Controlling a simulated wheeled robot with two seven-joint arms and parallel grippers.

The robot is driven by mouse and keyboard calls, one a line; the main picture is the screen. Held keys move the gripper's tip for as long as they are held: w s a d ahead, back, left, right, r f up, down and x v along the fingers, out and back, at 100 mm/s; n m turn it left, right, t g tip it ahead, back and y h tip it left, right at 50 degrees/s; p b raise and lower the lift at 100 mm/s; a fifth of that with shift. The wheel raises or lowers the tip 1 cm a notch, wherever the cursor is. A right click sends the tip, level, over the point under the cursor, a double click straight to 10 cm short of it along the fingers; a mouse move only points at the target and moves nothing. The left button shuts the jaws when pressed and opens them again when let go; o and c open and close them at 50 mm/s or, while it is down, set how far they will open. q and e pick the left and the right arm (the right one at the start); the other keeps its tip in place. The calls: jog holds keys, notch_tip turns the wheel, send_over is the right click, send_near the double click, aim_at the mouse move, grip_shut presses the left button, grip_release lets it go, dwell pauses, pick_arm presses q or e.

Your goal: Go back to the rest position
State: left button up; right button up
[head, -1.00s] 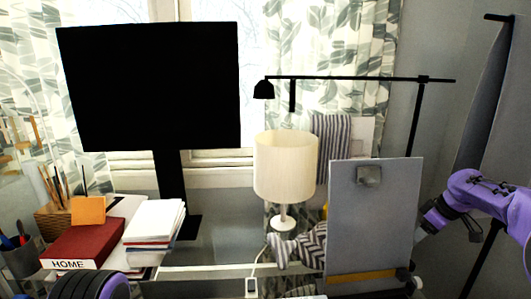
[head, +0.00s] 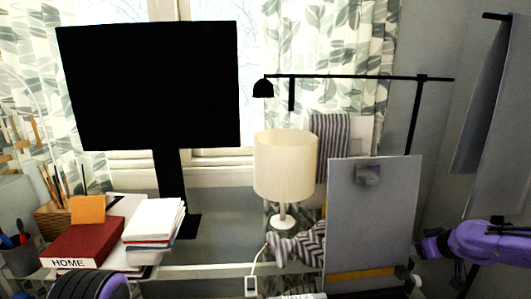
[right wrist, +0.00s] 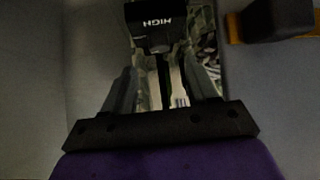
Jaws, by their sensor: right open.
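My right arm (head: 475,243) comes in from the right edge in the head view, beside the grey upright panel (head: 372,220). Its fingers cannot be made out there. In the right wrist view my right gripper (right wrist: 162,92) is open, with its two fingers apart and nothing visible held between them. A dark block with the letters "HIGH" shows beyond the fingertips. At the lower left of the head view only a purple and black part of my left arm (head: 92,286) shows. My left gripper is out of view.
A black screen (head: 150,88), a lamp (head: 285,165), a red box (head: 92,242) and stacked books (head: 153,222) stand ahead. A striped cloth (head: 331,147) hangs near the window. A grey hanging board (head: 505,140) is above my right arm.

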jog(key=x, duration=0.7)
